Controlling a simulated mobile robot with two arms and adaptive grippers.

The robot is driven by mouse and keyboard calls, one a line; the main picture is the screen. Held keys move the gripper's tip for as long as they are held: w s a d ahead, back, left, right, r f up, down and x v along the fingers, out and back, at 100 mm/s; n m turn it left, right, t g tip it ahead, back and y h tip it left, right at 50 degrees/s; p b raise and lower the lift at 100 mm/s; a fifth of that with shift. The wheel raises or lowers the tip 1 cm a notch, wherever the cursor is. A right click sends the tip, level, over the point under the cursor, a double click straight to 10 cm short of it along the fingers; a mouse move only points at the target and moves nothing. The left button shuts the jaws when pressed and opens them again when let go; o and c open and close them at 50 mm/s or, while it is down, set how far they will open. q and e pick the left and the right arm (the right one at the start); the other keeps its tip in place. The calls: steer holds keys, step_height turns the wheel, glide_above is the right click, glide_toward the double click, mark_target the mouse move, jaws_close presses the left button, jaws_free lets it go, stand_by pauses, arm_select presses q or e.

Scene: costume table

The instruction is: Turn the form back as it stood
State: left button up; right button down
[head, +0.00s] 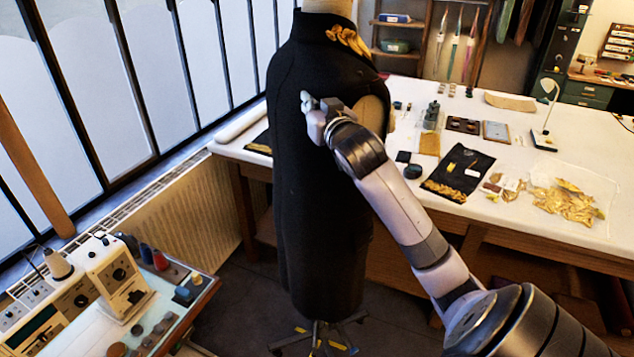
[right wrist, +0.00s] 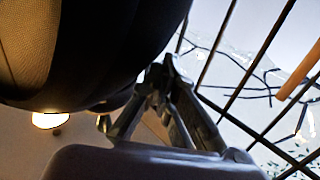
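The form (head: 322,215) wears a long black garment with gold trim at the collar and stands upright on a wheeled base (head: 318,340). A beige patch shows on its right side, partly behind my arm. My right gripper (head: 308,103) is at the upper front of the form, against or just in front of the black cloth; contact is not clear. In the right wrist view the dark cloth (right wrist: 110,45) fills the upper left. The fingers (right wrist: 160,72) come together beside it with nothing seen between them. My left gripper is not in view.
A long white table (head: 470,125) with gold scraps, a black cloth panel (head: 460,172) and small tools stands behind and right of the form. A bench with devices (head: 115,280) is at the lower left. Windows line the left. Dark floor (head: 245,300) shows around the base.

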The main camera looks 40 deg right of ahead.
steer(key=s+d+y, duration=0.1)
steer(key=s+d+n+y+b, duration=0.1)
steer(key=s+d+n+y, duration=0.1)
steer(key=d, duration=0.1)
steer(key=shift+f+t, duration=0.35)
steer(key=shift+t, duration=0.05)
steer(key=shift+s+d+r+n+y+b, duration=0.15)
steer(key=shift+s+d+n+y+b, duration=0.15)
steer(key=shift+s+y+b, duration=0.1)
steer(key=shift+r, duration=0.1)
steer(key=shift+w+a, duration=0.1)
